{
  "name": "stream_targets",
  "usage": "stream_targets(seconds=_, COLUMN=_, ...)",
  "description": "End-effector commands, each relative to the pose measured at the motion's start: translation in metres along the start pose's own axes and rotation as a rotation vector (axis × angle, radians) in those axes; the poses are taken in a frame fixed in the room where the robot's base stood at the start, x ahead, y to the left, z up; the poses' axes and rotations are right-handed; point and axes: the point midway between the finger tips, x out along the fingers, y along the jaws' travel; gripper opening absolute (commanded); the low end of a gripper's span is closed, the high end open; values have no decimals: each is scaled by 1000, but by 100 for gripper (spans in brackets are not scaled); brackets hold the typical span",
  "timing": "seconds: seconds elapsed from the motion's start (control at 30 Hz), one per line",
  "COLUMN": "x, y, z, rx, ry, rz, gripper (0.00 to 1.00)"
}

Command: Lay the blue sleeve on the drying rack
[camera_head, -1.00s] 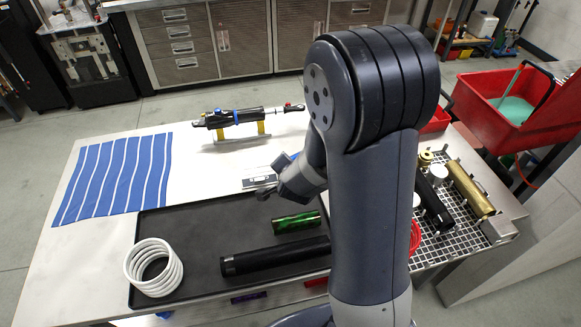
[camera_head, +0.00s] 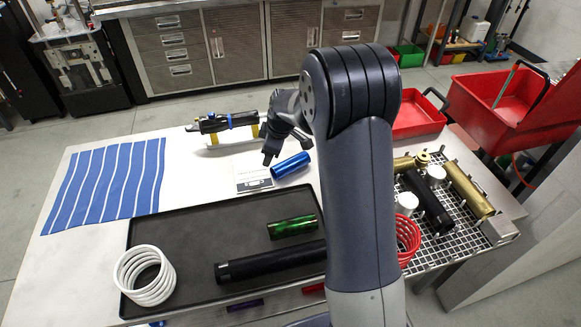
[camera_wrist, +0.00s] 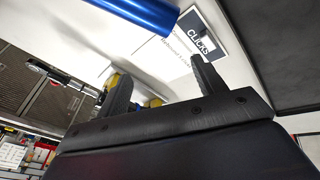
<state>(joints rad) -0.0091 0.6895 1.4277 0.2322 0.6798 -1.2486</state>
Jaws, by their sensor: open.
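The blue sleeve (camera_head: 291,165) lies on the light table beside a small printed card, behind the black tray. My gripper (camera_head: 287,149) is open and empty, at the sleeve's far side in the head view, apparently above the table. In the wrist view the sleeve (camera_wrist: 140,10) crosses the top edge, beyond my spread fingers (camera_wrist: 160,78) and not between them. The drying rack (camera_head: 449,262) is a white grid at the table's right. It bears a black tube (camera_head: 428,203), a brass tube (camera_head: 468,189) and white round pieces. My arm hides part of its left side.
The black tray (camera_head: 190,238) holds a green sleeve (camera_head: 292,227), a black tube (camera_head: 270,262) and white rings (camera_head: 145,275). Red rings (camera_head: 408,238) sit by the rack; red bins (camera_head: 510,110) stand right. A striped blue cloth (camera_head: 105,185) lies left.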

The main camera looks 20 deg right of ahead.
Motion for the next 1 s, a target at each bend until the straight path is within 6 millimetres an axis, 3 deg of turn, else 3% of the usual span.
stream_targets(seconds=0.2, x=-8, y=26, z=19, rx=-494, ry=-90, rz=-132, gripper=66)
stream_targets(seconds=0.4, x=-18, y=38, z=34, rx=-761, ry=-127, rz=-231, gripper=66)
stream_targets(seconds=0.57, x=-15, y=38, z=39, rx=-825, ry=-133, rz=-261, gripper=66)
stream_targets(seconds=0.8, x=20, y=32, z=47, rx=-826, ry=-132, rz=-262, gripper=66)
stream_targets(seconds=1.0, x=34, y=29, z=52, rx=-825, ry=-132, rz=-260, gripper=66)
